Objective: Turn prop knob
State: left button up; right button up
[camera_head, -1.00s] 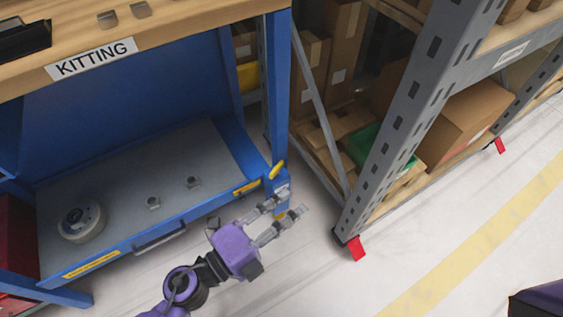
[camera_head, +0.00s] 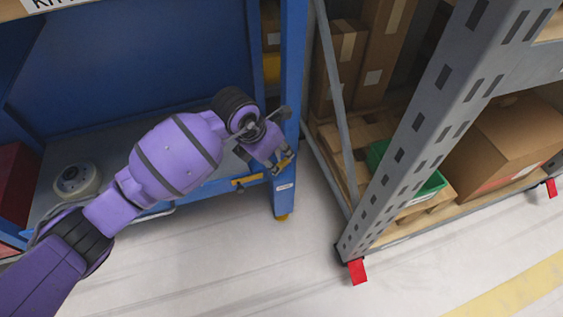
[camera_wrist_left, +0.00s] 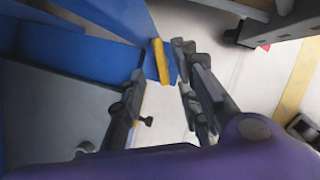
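The blue kitting workbench (camera_head: 290,70) has a yellow bar (camera_head: 285,163) on its front corner post. It also shows in the wrist view (camera_wrist_left: 161,60). A small dark knob (camera_head: 240,190) sticks out below a yellow label on the shelf's front edge. It looks like the dark knob in the wrist view (camera_wrist_left: 147,121). My left gripper (camera_head: 274,163) is at the corner post, close to the yellow bar. In the wrist view its fingers (camera_wrist_left: 160,78) are apart, with the bar's end visible between them. I cannot tell whether they touch it. My right gripper is out of view.
A grey shelf rack (camera_head: 415,130) with a green bin (camera_head: 410,172) and cardboard boxes stands to the right. A white round object (camera_head: 76,181) sits on the bench's lower shelf. The floor (camera_head: 230,265) in front is clear.

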aim_at(281, 162)
pick_arm(q)
jog(key=b+x, duration=0.1)
jog(key=x, duration=0.3)
jog(key=shift+d+f+b, duration=0.15)
jog(key=shift+f+b, duration=0.1)
jog(key=shift+b, duration=0.05)
jog(key=shift+w, duration=0.1)
jog(key=shift+c, duration=0.5)
grip_shut()
